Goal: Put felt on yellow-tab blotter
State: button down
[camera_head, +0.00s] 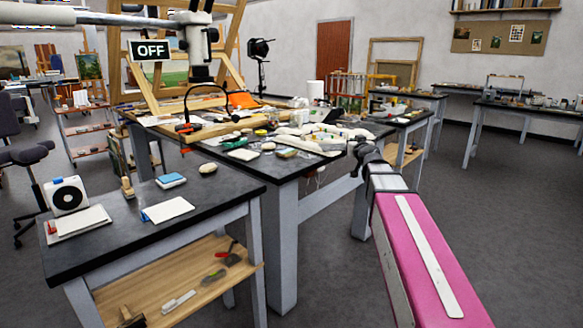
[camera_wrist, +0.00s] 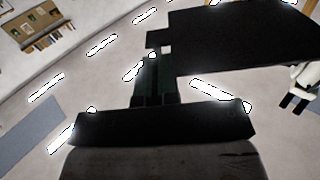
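I cannot pick out the felt or a yellow-tab blotter for certain. On the near dark-topped table (camera_head: 110,255) lie two white blotter-like pads: one with a blue tab (camera_head: 168,210) and one with a reddish edge (camera_head: 80,222). A small pale beige block (camera_head: 208,168) and a blue-topped block (camera_head: 171,180) lie behind them. On the larger table, a pale yellowish piece (camera_head: 287,153) lies near the front edge among small items. My gripper (camera_head: 364,152) is right of that table, clear of the pads. The wrist view shows its dark fingers (camera_wrist: 155,82) against the ceiling; their gap is unclear.
A white box with a round dial (camera_head: 67,195) and a brush-like upright tool (camera_head: 127,187) stand on the near table. Its wooden lower shelf (camera_head: 180,275) holds hand tools. The larger table (camera_head: 285,172) is crowded. Grey floor (camera_head: 510,220) to the right is open.

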jog(key=a+n+g+y, duration=0.1)
jog(key=a+y, duration=0.1)
jog(key=s+a+n+y, duration=0.1)
jog(key=a+n+y, duration=0.1)
jog(key=a, duration=0.1)
jog(key=a+n+g+y, duration=0.1)
jog(key=a+y, duration=0.1)
jog(key=shift+s+a+f+n+g, duration=0.15)
jog(key=shift+a+f+n+g, duration=0.15)
jog(key=shift+f, duration=0.05)
jog(key=s+a+r+n+g+y, duration=0.2)
jog(key=a+r+n+g+y, duration=0.1)
jog(key=a+n+g+y, duration=0.15)
send_over(305, 164)
jog(key=shift+m+t, duration=0.25)
jog(key=shift+m, duration=0.2)
jog(key=f, duration=0.7)
jog(key=shift+w, duration=0.25)
jog(key=shift+f, duration=2.05)
jog(key=c, duration=1.4)
grip_release()
jog(key=shift+f, duration=0.15)
jog(key=shift+o, duration=0.2)
